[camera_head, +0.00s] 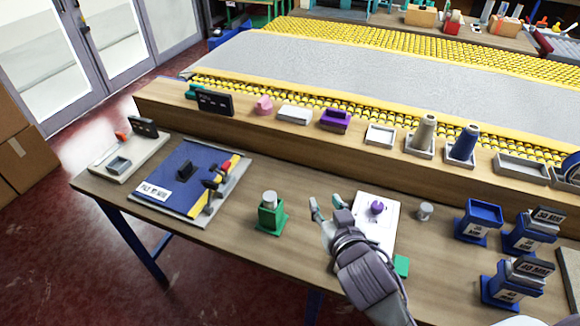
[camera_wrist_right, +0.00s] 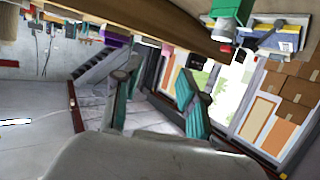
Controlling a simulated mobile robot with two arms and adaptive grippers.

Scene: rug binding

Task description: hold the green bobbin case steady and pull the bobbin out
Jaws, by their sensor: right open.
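The green bobbin case (camera_head: 271,216) stands upright on the wooden table, left of centre. A pale grey bobbin (camera_head: 269,197) sits in its top. My right gripper (camera_head: 326,206) is open and empty, a short way to the right of the case and apart from it. In the right wrist view the two teal fingers of the right gripper (camera_wrist_right: 156,104) are spread with nothing between them. The green case also shows at the top of that view (camera_wrist_right: 231,9), with the pale bobbin (camera_wrist_right: 222,31) at its end. My left gripper is not in view.
A white plate (camera_head: 388,207) with a purple knob (camera_head: 376,207) lies beside my right gripper. A small grey cylinder (camera_head: 425,211) and blue labelled stands (camera_head: 479,219) are further right. A blue board (camera_head: 174,196) lies left. The tabletop between board and case is clear.

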